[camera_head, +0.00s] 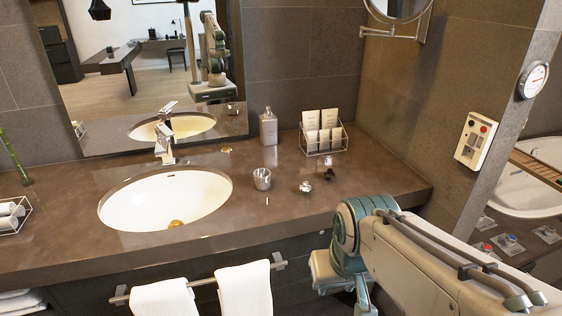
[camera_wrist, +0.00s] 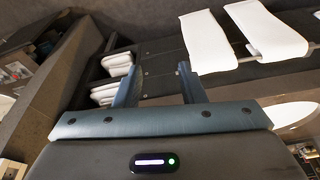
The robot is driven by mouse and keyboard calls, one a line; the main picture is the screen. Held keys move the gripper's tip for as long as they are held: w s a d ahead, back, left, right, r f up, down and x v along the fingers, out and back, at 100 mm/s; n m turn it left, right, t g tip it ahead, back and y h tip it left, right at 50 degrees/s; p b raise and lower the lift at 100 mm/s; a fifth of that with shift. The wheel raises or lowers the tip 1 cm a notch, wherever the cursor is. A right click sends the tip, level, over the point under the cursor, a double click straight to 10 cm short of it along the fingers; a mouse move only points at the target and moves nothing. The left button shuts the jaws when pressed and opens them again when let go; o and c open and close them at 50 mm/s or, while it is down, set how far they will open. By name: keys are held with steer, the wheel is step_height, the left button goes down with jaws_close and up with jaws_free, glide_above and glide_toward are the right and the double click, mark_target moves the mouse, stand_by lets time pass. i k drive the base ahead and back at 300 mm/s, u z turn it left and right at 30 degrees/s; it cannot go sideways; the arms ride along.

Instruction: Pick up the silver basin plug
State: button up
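A small round silver piece (camera_head: 305,187), which looks like the basin plug, lies on the brown vanity counter (camera_head: 225,215) to the right of a silver cup (camera_head: 262,179). It is small in the head view, so its shape is hard to make out. It does not show in the wrist view. My gripper (camera_wrist: 157,77) has its two fingers apart with nothing between them. In the head view my arm is at the lower right, in front of the counter, and the fingers cannot be made out there.
A small black item (camera_head: 330,174) stands close behind the silver piece. A wire rack (camera_head: 322,139) and a bottle (camera_head: 268,127) stand behind. Towels (camera_head: 245,290) hang below the counter front.

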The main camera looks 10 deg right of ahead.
mark_target(304, 188)
steer(key=u, duration=0.15)
steer(key=i, duration=1.1)
steer(key=u, duration=0.1)
